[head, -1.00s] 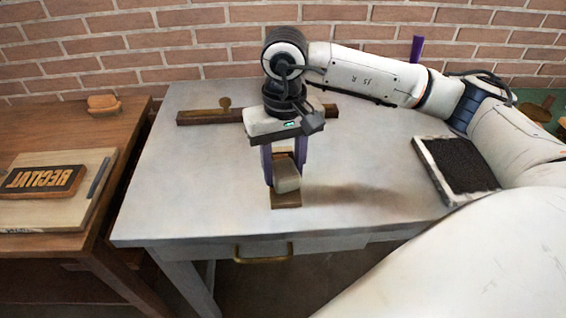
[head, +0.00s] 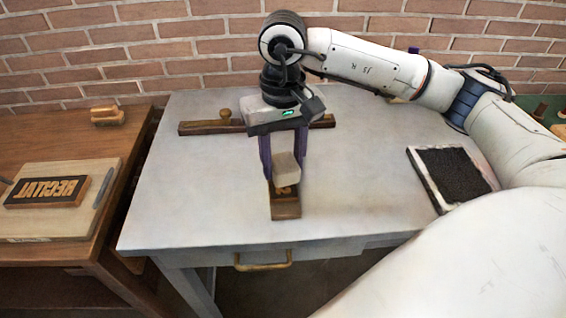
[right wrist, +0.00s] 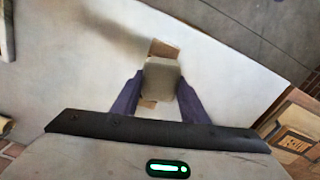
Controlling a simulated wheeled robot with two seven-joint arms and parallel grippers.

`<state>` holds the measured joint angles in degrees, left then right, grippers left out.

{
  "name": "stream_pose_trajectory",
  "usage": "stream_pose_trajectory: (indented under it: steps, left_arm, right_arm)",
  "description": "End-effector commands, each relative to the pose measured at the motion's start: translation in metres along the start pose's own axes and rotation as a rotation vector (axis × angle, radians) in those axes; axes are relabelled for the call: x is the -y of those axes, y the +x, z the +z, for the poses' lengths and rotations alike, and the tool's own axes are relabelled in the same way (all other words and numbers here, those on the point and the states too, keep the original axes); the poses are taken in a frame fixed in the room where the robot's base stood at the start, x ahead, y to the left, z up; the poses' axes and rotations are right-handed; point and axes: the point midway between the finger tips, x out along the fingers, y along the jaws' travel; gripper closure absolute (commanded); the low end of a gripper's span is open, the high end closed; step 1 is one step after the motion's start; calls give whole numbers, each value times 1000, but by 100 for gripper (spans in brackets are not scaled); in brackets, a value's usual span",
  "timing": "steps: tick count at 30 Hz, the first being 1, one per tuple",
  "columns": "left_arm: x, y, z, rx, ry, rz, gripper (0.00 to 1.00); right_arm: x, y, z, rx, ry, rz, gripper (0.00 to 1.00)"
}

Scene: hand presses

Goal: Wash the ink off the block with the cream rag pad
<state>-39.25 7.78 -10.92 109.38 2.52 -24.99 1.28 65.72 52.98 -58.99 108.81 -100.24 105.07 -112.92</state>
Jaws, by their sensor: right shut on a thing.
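My right gripper (head: 284,168) is shut on the cream rag pad (head: 287,175), a small boxy pad held between its purple fingers. The pad is over a brown wooden strip (head: 285,208) on the grey table; it appears raised above it, but the exact gap is hard to tell. In the right wrist view the pad (right wrist: 160,82) hides the middle of the strip (right wrist: 163,49). A block with raised mirrored letters (head: 48,191) lies on a pale board (head: 98,205) on the left table. My left gripper is not in view.
A wooden bar with a knob (head: 200,127) lies at the back of the grey table (head: 190,190). A white-rimmed tray with a black surface (head: 450,172) sits at the right, near my arm. The front left of the grey table is clear.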

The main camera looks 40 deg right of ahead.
Motion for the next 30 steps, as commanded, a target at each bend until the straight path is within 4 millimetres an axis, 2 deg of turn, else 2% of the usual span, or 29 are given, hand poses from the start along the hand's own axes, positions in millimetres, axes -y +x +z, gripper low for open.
stream_pose_trajectory:
  steps: [8,18,30]
  left_arm:
    - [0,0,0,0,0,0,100]
    - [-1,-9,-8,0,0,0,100]
    - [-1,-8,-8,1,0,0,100]
  right_arm:
    - [0,-2,0,-2,0,-1,78]
    - [0,-30,-1,-3,0,-1,78]
    - [0,-30,0,-2,0,-1,78]
